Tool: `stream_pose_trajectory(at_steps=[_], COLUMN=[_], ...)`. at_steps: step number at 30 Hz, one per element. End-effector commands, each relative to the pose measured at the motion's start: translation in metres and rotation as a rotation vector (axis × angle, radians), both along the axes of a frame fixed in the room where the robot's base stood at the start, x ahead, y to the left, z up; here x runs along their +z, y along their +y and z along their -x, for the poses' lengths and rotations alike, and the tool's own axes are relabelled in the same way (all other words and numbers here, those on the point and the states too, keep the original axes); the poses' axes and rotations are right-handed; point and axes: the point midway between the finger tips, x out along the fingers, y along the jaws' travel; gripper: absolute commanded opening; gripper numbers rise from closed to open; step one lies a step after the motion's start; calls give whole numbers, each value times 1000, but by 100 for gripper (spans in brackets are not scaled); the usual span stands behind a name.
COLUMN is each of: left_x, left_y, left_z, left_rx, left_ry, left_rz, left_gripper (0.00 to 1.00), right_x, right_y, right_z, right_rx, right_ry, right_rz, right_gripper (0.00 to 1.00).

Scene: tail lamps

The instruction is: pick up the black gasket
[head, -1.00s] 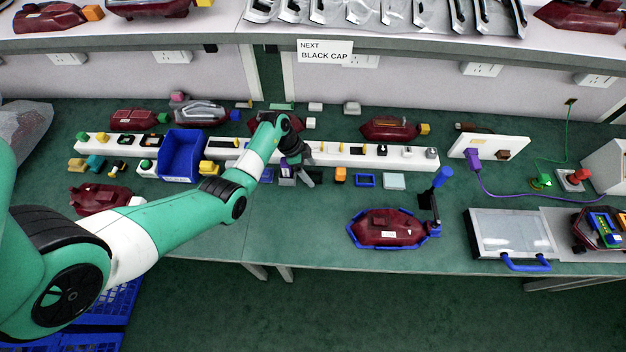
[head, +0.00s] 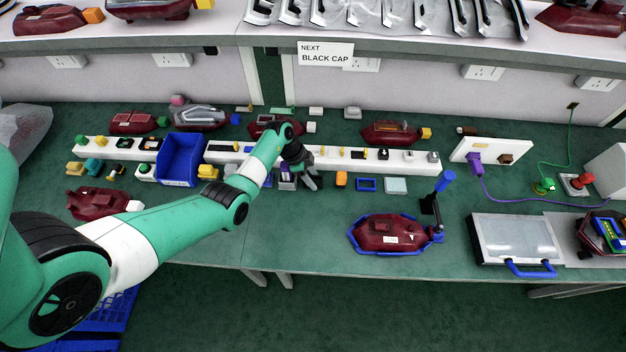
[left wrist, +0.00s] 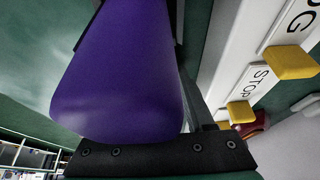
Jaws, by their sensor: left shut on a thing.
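My left gripper (head: 299,181) is low at the front edge of the white rail (head: 330,163). In the left wrist view a large purple piece (left wrist: 125,75) fills the space at the jaws, which are shut on it. In the head view only a little of the purple piece (head: 285,167) shows beside the jaws. Two small dark frame-like pieces (head: 125,143) stand on the left part of the rail; I cannot tell whether one is the black gasket. No black gasket can be made out at my jaws. My right gripper is out of view.
A blue bin (head: 180,160) stands left of my gripper. An orange block (head: 341,179), a blue frame (head: 366,185) and a pale tile (head: 396,185) lie to its right. A red lamp in a blue fixture (head: 390,232) is nearer. The table's front middle is clear.

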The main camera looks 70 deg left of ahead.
Motion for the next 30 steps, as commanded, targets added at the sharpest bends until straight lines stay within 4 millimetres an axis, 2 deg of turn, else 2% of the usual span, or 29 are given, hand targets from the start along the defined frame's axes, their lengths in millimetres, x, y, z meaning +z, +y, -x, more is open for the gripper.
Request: stream_pose_trajectory(at_steps=[5, 11, 18, 24, 30], left_x=[8, 42, 104, 121, 130], left_y=[0, 0, -37, -77, -98], left_z=[0, 0, 36, 74, 94], left_rx=[0, 0, -1, 0, 0], left_ry=[0, -1, -1, 2, 0], left_rz=[0, 0, -1, 2, 1], left_gripper=[2, 2, 2, 2, 2], right_x=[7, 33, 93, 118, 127], right_y=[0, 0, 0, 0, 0], right_z=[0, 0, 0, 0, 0], right_rx=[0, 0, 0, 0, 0], right_ry=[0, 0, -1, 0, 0], right_rz=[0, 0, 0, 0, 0], right_gripper=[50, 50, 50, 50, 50])
